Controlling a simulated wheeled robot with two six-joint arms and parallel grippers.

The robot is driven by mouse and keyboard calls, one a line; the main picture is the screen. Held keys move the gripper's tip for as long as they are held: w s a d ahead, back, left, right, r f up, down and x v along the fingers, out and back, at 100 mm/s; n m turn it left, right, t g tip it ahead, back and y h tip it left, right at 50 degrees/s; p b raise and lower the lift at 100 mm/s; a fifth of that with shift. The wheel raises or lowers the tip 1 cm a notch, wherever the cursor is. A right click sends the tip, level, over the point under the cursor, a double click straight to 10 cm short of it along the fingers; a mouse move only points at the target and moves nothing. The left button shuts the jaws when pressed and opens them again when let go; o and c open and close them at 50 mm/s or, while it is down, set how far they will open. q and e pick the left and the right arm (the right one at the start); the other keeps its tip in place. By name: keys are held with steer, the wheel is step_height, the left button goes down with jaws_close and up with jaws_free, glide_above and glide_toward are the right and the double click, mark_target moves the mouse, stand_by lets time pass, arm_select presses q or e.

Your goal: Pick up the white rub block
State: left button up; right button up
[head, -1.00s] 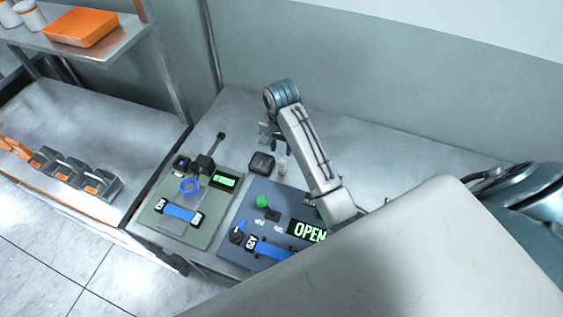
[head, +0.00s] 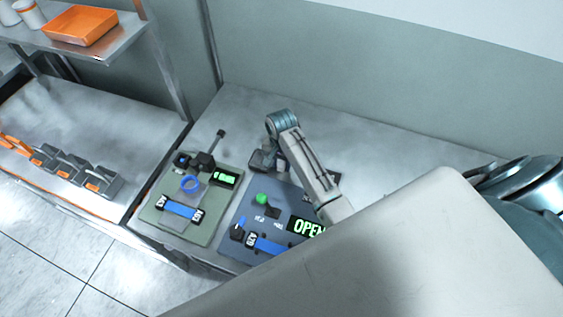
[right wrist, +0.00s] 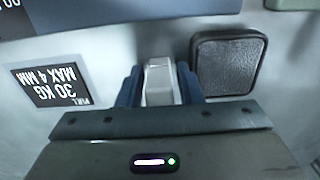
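The white rub block (right wrist: 159,82) stands between the two blue fingers of my right gripper (right wrist: 160,88) in the right wrist view. The fingers are on either side of it, with narrow gaps near their tips, so the gripper looks open around it. My left gripper is not in view.
A black square pad (right wrist: 229,62) lies close to the right finger in the right wrist view. A load label (right wrist: 50,87) is at left. A green board (head: 205,232) with a blue strap is beside the panel. Bare bench lies behind.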

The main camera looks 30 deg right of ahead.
steer(key=c, duration=0.5)
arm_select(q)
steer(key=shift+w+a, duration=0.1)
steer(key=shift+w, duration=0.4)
arm_select(e)
jaws_close()
steer(key=shift+r, duration=0.1)
